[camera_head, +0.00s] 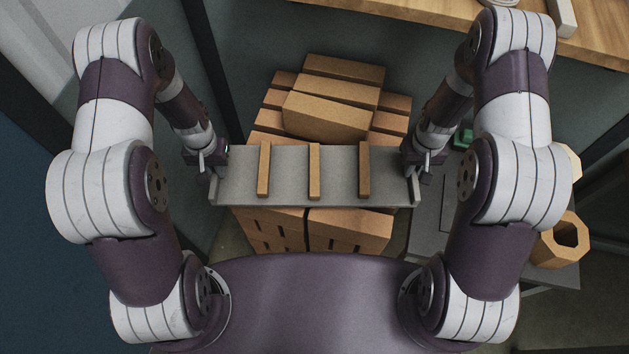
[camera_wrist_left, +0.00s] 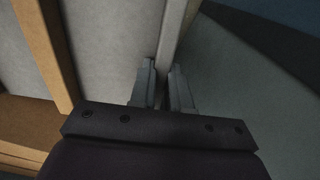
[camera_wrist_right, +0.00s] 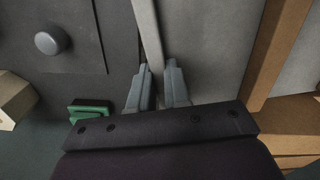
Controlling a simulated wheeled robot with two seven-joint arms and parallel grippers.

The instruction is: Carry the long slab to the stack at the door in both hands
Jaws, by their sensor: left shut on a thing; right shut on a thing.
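The long slab (camera_head: 338,187) is grey, with three wooden strips (camera_head: 314,172) lying across its top. It hangs roughly level in front of my body, in the middle of the head view. My left gripper (camera_head: 213,172) is shut on its left end; in the left wrist view the fingers (camera_wrist_left: 166,78) pinch a thin upright edge. My right gripper (camera_head: 413,172) is shut on its right end, and the right wrist view shows the same pinch (camera_wrist_right: 159,75). The stack of tan bricks (camera_head: 327,115) shows beyond and below the slab, which hides its middle.
A wooden bench top (camera_head: 420,12) runs along the back right. Dark posts stand left of the stack. More bricks (camera_head: 345,228) show below the slab.

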